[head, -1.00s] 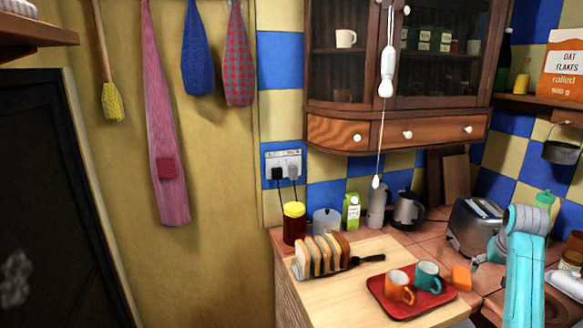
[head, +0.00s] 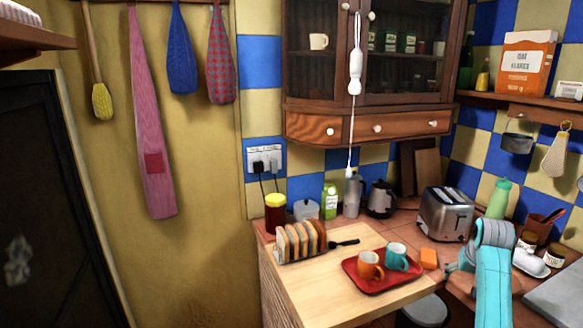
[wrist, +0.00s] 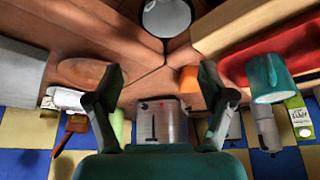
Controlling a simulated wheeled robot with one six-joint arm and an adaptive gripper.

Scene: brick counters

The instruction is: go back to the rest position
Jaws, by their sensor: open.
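My gripper (head: 457,268) is at the right in the head view, at the end of my teal arm, over the counter to the right of the orange block. In the wrist view my gripper (wrist: 160,74) has its two dark fingers spread wide apart. Nothing is between the fingertips, and the gripper holds nothing. The toaster (head: 445,213) stands behind the gripper in the head view; it also shows beyond the fingers in the wrist view (wrist: 160,122).
A red tray (head: 405,284) with an orange mug (head: 370,266) and a teal mug (head: 397,257) lies on the wooden board (head: 312,292). An orange block (head: 429,258) sits beside it. A toast rack (head: 300,241) stands left.

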